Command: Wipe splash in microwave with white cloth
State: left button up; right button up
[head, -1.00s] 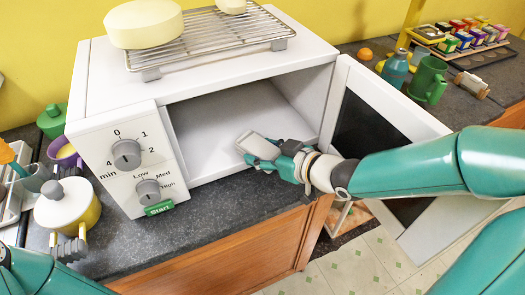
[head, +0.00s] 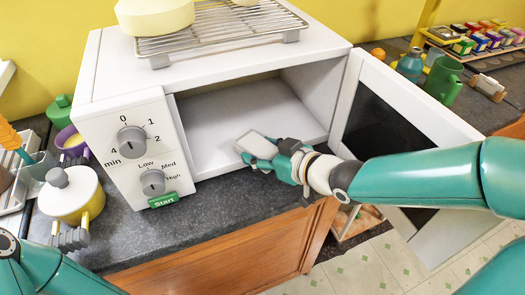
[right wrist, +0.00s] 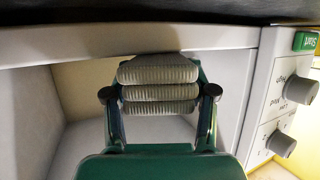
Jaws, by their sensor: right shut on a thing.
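The white microwave (head: 230,56) stands on the counter with its door (head: 395,125) swung open to the right. My right gripper (head: 277,155) is at the front of the open cavity, shut on the white cloth (head: 254,146). The cloth is a small pale pad just inside the opening, low over the cavity floor (head: 215,125); I cannot tell if it touches. In the right wrist view, the ribbed finger pads (right wrist: 158,90) show in front of the opening. No splash can be made out. My left gripper (head: 72,238) is at lower left; its jaws are unclear.
A wire rack (head: 215,38) with a pale round block sits on the microwave. A yellow pot (head: 72,200) and a purple cup (head: 72,146) stand left. A green mug (head: 443,78) is behind the door. The counter strip (head: 225,215) before the microwave is clear.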

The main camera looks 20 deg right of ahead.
aim_at(252, 138)
jog(key=shift+f, duration=0.2)
dwell(0.4)
jog(key=shift+w+a, duration=0.15)
jog(key=shift+w, duration=2.05)
jog(key=shift+w, duration=0.1)
jog(key=shift+w, duration=0.2)
jog(key=shift+w+a+p, duration=0.1)
jog(key=shift+w+p, duration=0.5)
jog(key=shift+w, duration=1.5)
jog(key=shift+w, duration=0.1)
